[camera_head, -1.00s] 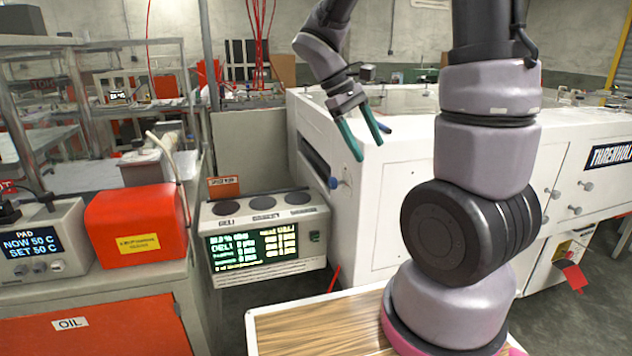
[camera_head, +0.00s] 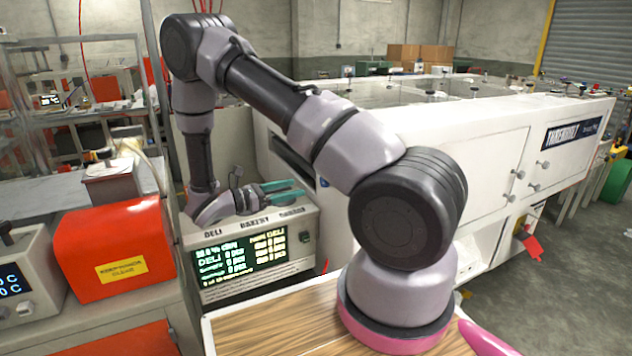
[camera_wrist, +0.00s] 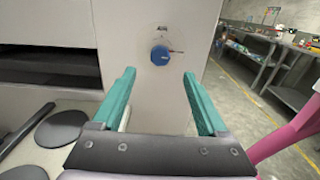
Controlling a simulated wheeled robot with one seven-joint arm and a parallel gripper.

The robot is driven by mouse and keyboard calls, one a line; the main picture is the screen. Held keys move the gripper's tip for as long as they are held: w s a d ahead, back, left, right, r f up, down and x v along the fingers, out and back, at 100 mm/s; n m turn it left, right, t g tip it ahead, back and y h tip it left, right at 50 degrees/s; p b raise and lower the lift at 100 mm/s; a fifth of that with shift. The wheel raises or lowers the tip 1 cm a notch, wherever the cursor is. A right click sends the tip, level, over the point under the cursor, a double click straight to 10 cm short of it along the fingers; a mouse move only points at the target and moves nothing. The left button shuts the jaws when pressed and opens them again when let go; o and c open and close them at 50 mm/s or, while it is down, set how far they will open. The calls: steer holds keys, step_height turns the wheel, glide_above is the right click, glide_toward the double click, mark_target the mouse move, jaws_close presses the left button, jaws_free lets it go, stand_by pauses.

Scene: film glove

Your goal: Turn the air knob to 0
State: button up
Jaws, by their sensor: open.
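A round blue knob (camera_wrist: 160,55) is on the pale end panel of the white machine, with a small label above it and a red mark at its right. It also shows small in the head view (camera_head: 323,182), just right of the fingertips. My gripper (camera_wrist: 159,76) is open, its two teal fingers pointing at the panel. In the wrist view the knob lies between and beyond the fingertips, and nothing is between the fingers. In the head view my gripper (camera_head: 298,188) is low over the top of the display unit. The knob's label is too small to read.
The display unit (camera_head: 245,262) with round dark pads sits below my gripper. A dark slot (camera_wrist: 45,68) opens in the machine at left. An orange box (camera_head: 115,250) stands left of the unit. Open floor (camera_wrist: 255,95) lies right of the panel.

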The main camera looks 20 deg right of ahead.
steer(key=d, duration=1)
steer(key=shift+w+d, duration=0.15)
steer(key=shift+d, duration=0.15)
jaws_close()
